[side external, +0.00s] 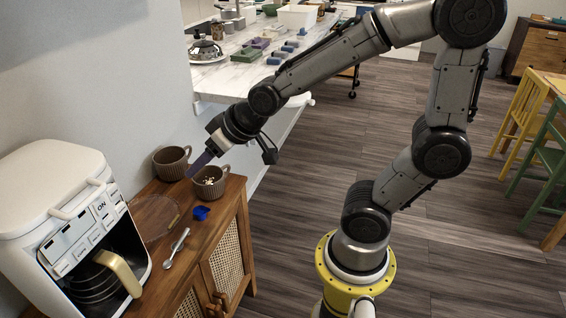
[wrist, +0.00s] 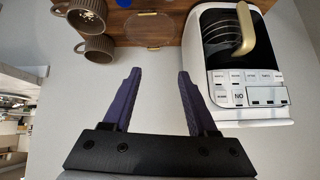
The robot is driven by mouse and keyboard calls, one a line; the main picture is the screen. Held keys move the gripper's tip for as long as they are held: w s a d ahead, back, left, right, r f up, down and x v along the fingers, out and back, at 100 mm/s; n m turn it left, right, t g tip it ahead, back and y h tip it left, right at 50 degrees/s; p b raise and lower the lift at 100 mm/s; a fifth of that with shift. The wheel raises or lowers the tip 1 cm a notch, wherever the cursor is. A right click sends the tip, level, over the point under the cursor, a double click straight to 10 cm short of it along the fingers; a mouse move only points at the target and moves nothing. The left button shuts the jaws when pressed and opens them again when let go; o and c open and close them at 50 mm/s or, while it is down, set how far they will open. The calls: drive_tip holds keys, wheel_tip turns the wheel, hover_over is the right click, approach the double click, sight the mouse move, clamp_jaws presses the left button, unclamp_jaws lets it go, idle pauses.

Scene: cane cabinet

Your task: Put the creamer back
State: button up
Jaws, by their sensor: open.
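No object is clearly recognisable as the creamer. A small blue item (side external: 201,213) lies on the wooden cabinet top, and its edge shows at the top of the wrist view (wrist: 124,3). A ribbed brown mug (side external: 209,190) near it holds small pale pieces. A second ribbed brown mug (side external: 170,165) stands behind, by the wall. My gripper (side external: 194,168) appears between the mugs in the side view, its height above the top unclear. In the wrist view my gripper (wrist: 160,74) is open, with nothing between its purple fingers.
A white coffee machine (side external: 60,205) with a gold-handled carafe (side external: 105,275) stands at the left end. A clear round dish (side external: 155,217) and a metal spoon (side external: 176,248) lie between it and the mugs. The wall (side external: 130,80) runs close behind the cabinet (side external: 228,250).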

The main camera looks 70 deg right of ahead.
drive_tip(key=s+r+n+g, duration=0.1)
drive_tip(key=s+r+g, duration=0.1)
drive_tip(key=s, duration=1.5)
drive_tip(key=shift+s+r+g, duration=0.15)
drive_tip(key=shift+r+g, duration=0.25)
drive_tip(key=shift+r, duration=0.25)
